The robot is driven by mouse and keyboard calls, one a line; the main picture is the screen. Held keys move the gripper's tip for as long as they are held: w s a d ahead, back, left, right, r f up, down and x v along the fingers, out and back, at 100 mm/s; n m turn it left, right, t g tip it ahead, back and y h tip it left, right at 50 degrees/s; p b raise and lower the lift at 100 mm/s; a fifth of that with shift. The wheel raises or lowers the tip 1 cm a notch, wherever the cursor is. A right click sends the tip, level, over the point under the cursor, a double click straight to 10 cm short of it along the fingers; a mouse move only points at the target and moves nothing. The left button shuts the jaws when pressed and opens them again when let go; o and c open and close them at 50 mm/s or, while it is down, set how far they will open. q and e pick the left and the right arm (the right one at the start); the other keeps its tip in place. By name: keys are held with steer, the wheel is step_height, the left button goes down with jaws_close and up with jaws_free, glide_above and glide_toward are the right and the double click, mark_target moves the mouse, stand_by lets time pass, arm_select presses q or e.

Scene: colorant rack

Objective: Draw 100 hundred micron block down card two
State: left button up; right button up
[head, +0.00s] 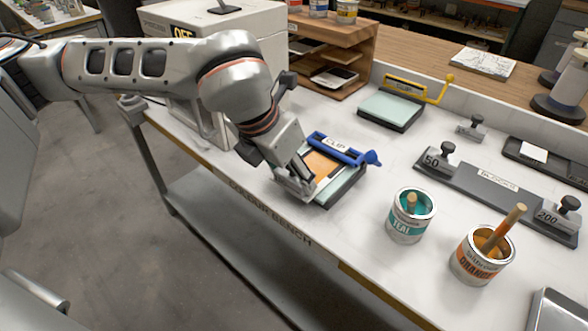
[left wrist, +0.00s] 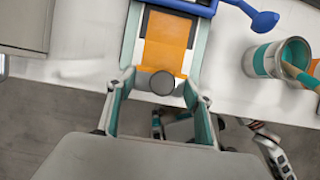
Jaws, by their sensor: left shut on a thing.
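My left gripper (head: 297,186) is shut on the draw-down block (left wrist: 162,82), whose round dark knob shows between the fingers in the left wrist view. The block is at the near end of the board with the blue clip (head: 342,150), low over or on the card; contact is hard to tell. A broad orange film (left wrist: 166,38) runs along the card from the clip to the block. The block's number is hidden. The block rack (head: 490,188) holds the 50 block (head: 438,160) and the 200 block (head: 562,213), with a bare stretch between them.
A second board with a yellow clip (head: 391,109) holds a pale card. A teal can (head: 411,222) and an orange can (head: 483,258), each with a stick, stand right of the blue-clip board. A loose knobbed block (head: 473,128) lies behind the rack. The bench's front edge is close.

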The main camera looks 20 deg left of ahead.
arm_select(q)
steer(key=shift+s+a, duration=0.1)
steer(key=shift+s, duration=0.1)
arm_select(e)
steer(key=shift+s+f, duration=0.4)
steer(key=shift+s, duration=0.05)
steer(key=shift+w+r, duration=0.1)
